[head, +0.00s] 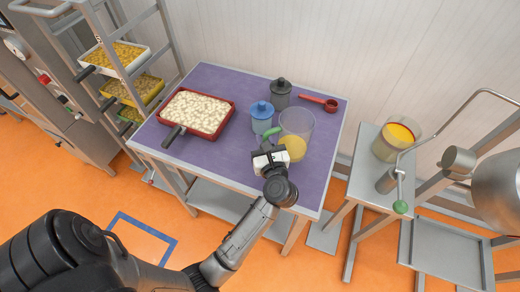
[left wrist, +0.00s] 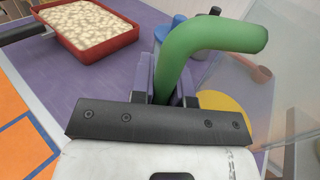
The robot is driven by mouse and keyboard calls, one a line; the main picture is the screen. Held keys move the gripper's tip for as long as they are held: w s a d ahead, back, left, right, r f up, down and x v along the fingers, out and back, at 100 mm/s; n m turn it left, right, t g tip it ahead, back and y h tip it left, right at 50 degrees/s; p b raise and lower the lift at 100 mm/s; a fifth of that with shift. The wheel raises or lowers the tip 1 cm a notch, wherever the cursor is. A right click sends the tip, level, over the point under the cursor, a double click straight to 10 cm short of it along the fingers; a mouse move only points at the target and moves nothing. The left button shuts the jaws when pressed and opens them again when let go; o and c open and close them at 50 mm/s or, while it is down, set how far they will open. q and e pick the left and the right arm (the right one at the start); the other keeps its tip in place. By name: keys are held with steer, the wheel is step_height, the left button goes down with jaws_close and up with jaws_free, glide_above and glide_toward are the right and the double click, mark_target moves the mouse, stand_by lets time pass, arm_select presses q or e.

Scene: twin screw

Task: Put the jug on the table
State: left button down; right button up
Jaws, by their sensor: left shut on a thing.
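The jug (head: 297,124) is clear with a yellow content low inside and a green handle (head: 272,132). It appears upright on or just over the purple table (head: 235,167); I cannot tell whether its base touches. My left gripper (head: 268,147) is at the jug's near left side, shut on the green handle. In the left wrist view the handle (left wrist: 205,50) rises between the fingers, and the yellow content (left wrist: 225,108) shows to the right through the clear wall. My right gripper is not in view.
A red tray of pale pieces (head: 232,109), a blue-lidded canister (head: 261,121), a dark canister (head: 281,96) and a red scoop (head: 318,101) are on the table. Another vessel with yellow content (head: 398,140) stands on a side stand. The table's front left is clear.

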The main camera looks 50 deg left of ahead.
arm_select(q)
steer(key=shift+s+f+b, duration=0.1)
steer(key=shift+f+b, duration=0.3)
steer(key=shift+f, duration=2.7)
steer(key=shift+f, duration=0.15)
steer(key=c, duration=1.1)
jaws_free()
